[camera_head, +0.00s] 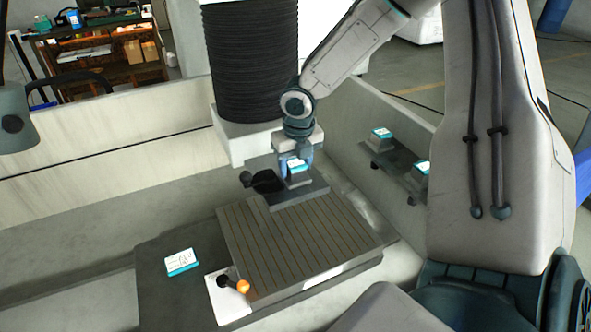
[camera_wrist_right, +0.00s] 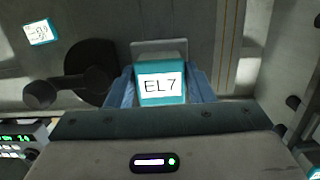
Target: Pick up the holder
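The holder (camera_wrist_right: 160,87) is a teal block with a white label reading EL7, seen in the right wrist view. In the head view the holder (camera_head: 297,164) is small and partly covered by the gripper above a dark plate (camera_head: 313,195). My right gripper (camera_wrist_right: 160,88) points down over it, with a blue finger close against each side and no clear gap. In the head view my right gripper (camera_head: 294,160) comes from above. I cannot tell whether the holder is lifted off its support. My left gripper does not show.
A black knob (camera_head: 262,181) stands just left of the gripper. The slotted table (camera_head: 300,240) is clear. Two similar labelled blocks (camera_head: 381,133) sit on a wall shelf. Tank walls surround the area.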

